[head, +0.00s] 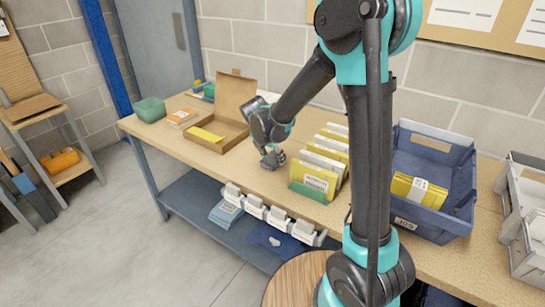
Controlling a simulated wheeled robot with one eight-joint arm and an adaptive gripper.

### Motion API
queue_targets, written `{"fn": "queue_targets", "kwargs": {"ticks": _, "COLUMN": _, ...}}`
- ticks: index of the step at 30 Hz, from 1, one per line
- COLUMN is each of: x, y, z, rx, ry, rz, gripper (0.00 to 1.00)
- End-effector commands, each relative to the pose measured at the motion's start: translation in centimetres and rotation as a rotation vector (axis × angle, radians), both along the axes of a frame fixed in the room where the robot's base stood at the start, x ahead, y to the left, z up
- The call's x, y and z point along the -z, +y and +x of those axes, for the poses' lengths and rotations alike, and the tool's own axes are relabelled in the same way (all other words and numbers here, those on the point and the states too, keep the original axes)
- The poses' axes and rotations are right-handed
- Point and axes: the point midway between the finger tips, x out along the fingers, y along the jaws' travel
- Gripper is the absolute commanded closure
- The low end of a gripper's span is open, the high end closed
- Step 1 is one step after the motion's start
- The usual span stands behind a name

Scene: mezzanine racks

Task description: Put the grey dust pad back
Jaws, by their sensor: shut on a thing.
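My gripper (271,157) is low over the table, between the open cardboard box and the row of yellow-and-white packets. It is shut on a small dark grey thing at its fingertips, which fits the grey dust pad. The fingers and the thing blend together, so its outline is unclear. I cannot tell whether it touches the tabletop.
The open cardboard box (233,135) stands to the left, packets (316,178) close right. A blue crate (455,222) stands further right. A green bin (150,109) is at the far left. White holders (255,207) line the table's front edge. Bare tabletop (245,170) lies around the gripper.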

Motion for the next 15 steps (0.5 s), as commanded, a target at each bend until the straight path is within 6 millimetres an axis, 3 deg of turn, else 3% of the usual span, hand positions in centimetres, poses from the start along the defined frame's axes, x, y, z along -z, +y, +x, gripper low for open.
{"fn": "queue_targets", "kwargs": {"ticks": 9, "x": 0.22, "y": 0.00, "z": 0.01, "rx": 0.000, "ry": 0.000, "rz": 0.000, "gripper": 0.76}}
{"fn": "queue_targets", "kwargs": {"ticks": 10, "x": 0.21, "y": 0.00, "z": 0.02, "rx": 0.000, "ry": 0.000, "rz": 0.000, "gripper": 0.43}}
{"fn": "queue_targets", "kwargs": {"ticks": 15, "x": 0.18, "y": 0.00, "z": 0.00, "rx": 0.000, "ry": 0.000, "rz": 0.000, "gripper": 0.24}}
